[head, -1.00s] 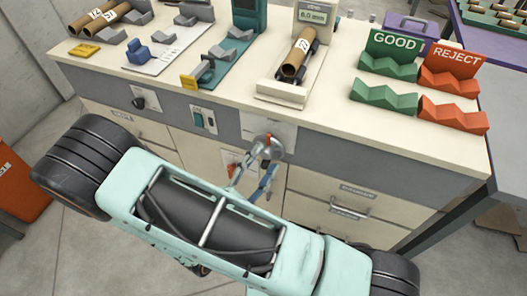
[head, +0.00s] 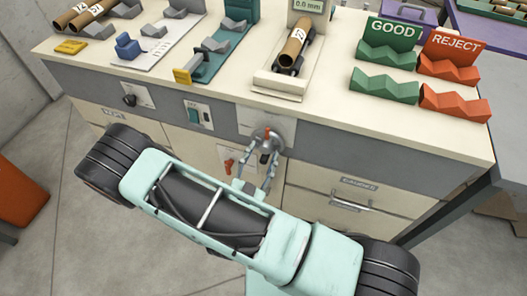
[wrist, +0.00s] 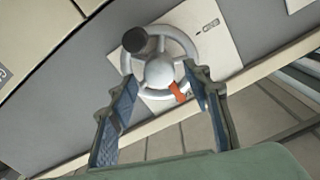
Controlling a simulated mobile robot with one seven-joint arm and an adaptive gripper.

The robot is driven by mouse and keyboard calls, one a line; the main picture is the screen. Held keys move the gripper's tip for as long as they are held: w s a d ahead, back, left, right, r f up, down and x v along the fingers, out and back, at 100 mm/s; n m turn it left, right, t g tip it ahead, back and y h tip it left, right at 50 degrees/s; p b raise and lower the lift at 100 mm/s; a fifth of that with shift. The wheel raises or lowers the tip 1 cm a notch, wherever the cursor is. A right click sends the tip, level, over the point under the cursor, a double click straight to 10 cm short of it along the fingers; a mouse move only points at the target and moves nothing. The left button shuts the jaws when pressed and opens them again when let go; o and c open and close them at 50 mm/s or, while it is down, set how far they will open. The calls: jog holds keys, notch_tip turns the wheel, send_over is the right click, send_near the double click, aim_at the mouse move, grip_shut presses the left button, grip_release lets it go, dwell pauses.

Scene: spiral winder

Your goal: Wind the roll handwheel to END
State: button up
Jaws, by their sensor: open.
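The roll handwheel (head: 268,139) is a pale grey spoked wheel on a light plate on the bench front. In the wrist view the handwheel (wrist: 160,72) has a dark knob (wrist: 135,40) at its upper left and an orange-red pointer (wrist: 179,92) at its lower right. A small plate label (wrist: 210,25) is too small to read. My gripper (head: 261,158) is open and empty, pointing at the wheel. In the wrist view its two fingers reach the wheel's lower left and right edges; I cannot tell whether they touch it.
A red switch (head: 228,166) sits on a panel left of the wheel and below it. A black knob (head: 129,100) and a green switch (head: 194,116) are further left. Drawers with a handle (head: 352,205) lie to the right. A cardboard roll (head: 293,47) rests in a cradle above.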

jog(key=shift+w+d, duration=0.25)
jog(key=shift+w, duration=0.45)
jog(key=c, duration=1.2)
jog(key=shift+o, duration=0.2)
jog(key=shift+m, duration=0.3)
